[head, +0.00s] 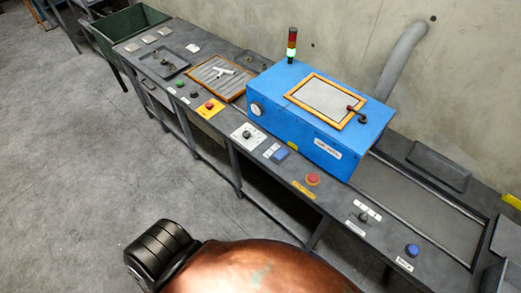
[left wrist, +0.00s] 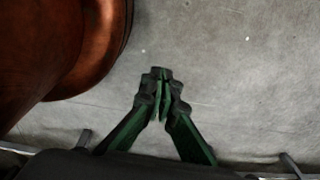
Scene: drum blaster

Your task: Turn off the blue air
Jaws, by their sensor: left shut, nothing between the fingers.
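A blue blaster cabinet (head: 285,115) with an orange-framed window and a small round gauge stands on the long grey bench. Along the bench's front strip are a knob on a white plate (head: 247,133), a small blue control (head: 280,155), a red button (head: 313,179), a black selector knob (head: 363,216) and a round blue button (head: 412,250). Their labels are too small to read. My left gripper (left wrist: 161,76) shows in the left wrist view, shut and empty above bare floor, with no control near its fingertips. My right gripper is in neither view.
A red-green signal light (head: 291,45) stands behind the cabinet and a grey pipe (head: 403,58) rises at the wall. A tray with a white tool (head: 218,77) and a green bin (head: 130,25) are farther left. The floor (head: 75,150) left of the bench is clear.

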